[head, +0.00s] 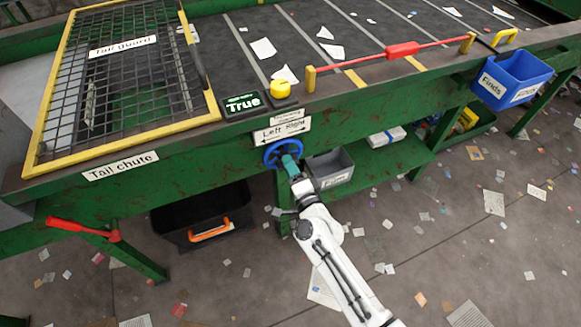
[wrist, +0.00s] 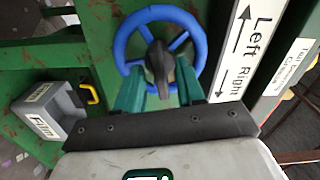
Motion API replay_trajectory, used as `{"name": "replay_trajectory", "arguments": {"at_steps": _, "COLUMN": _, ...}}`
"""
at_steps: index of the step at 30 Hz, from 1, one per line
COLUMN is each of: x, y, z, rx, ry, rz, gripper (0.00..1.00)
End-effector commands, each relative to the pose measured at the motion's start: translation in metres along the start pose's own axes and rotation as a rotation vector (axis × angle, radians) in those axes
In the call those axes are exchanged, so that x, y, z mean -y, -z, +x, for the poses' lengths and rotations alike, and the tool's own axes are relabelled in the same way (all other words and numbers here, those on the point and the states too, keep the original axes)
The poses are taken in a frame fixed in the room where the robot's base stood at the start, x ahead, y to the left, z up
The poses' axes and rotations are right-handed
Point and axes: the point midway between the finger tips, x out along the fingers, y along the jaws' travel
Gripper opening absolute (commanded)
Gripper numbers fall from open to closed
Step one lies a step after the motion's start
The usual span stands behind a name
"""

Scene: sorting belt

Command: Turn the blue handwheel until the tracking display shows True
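The blue handwheel (head: 271,158) is on the green side of the belt frame, below a label reading "Left Right" with arrows. The tracking display (head: 243,103) on the frame top reads "True". My gripper (head: 288,161) is at the wheel's front. In the wrist view, the blue rim of the wheel (wrist: 160,12) stands beyond my gripper (wrist: 161,75). Its two green fingers lie on either side of the dark hub (wrist: 160,62). I cannot tell whether they touch it. The lower part of the wheel is partly hidden by the fingers.
A yellow button (head: 280,89) is beside the display. A blue bin (head: 513,75) hangs far right. A red-handled lever (head: 82,229) stands left. Scraps litter the floor.

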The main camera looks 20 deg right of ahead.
Motion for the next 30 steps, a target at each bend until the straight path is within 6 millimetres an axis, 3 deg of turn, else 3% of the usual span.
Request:
{"name": "replay_trajectory", "arguments": {"at_steps": 18, "x": -0.003, "y": 0.0, "z": -0.093, "rx": -0.001, "ry": -0.002, "rz": 0.0, "gripper": 0.38}}
{"name": "replay_trajectory", "arguments": {"at_steps": 30, "x": -0.001, "y": 0.0, "z": -0.106, "rx": 0.0, "ry": -0.002, "rz": 0.0, "gripper": 0.38}}
